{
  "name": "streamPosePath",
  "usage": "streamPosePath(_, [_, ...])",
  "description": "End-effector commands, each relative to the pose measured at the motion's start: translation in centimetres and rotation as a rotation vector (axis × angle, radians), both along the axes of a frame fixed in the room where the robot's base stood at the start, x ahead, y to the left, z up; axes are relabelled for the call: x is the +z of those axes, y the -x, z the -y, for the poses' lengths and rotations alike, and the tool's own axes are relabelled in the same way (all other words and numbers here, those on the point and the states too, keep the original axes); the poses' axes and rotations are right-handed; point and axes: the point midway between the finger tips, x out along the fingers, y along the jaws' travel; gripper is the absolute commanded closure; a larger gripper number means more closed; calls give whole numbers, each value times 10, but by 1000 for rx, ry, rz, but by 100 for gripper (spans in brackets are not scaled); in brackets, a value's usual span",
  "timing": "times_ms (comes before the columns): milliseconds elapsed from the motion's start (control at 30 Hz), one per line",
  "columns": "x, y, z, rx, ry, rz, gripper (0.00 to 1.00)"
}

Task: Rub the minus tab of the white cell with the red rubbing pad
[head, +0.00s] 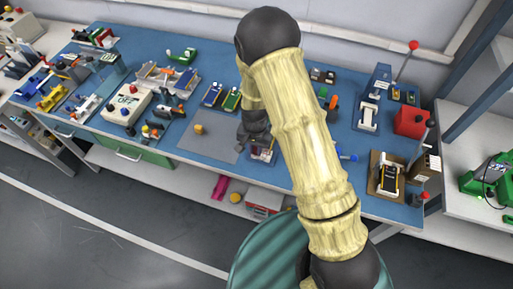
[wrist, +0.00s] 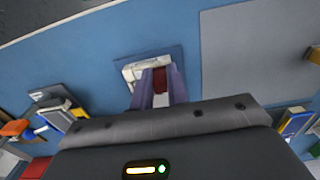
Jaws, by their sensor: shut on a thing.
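My gripper (wrist: 160,88) points down at the bench, its two purple fingers closed on a dark red block, which looks like the red rubbing pad (wrist: 160,80). Under and between the fingers a pale surface shows, which looks like the white cell (wrist: 160,101). It lies at a small blue-grey plate (wrist: 178,58) with a whitish piece at its far left corner. The fingers hide most of the cell. I cannot make out its minus tab or whether the pad touches it. In the head view my gripper (head: 262,152) is low over the bench, partly behind my arm.
A grey mat (head: 205,145) with a small yellow-orange block (head: 199,129) lies left of my gripper. Green and blue-yellow items (head: 231,100) lie behind.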

Motion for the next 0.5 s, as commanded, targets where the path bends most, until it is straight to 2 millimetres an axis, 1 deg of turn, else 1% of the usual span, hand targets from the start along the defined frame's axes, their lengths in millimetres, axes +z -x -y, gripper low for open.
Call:
streamPosePath(33, [1, -2, -3, 4, -4, 6, 100])
streamPosePath(167, [1, -1, -2, 4, -6, 7, 100])
streamPosePath(500, [0, 4, 13, 3, -3, 5, 100])
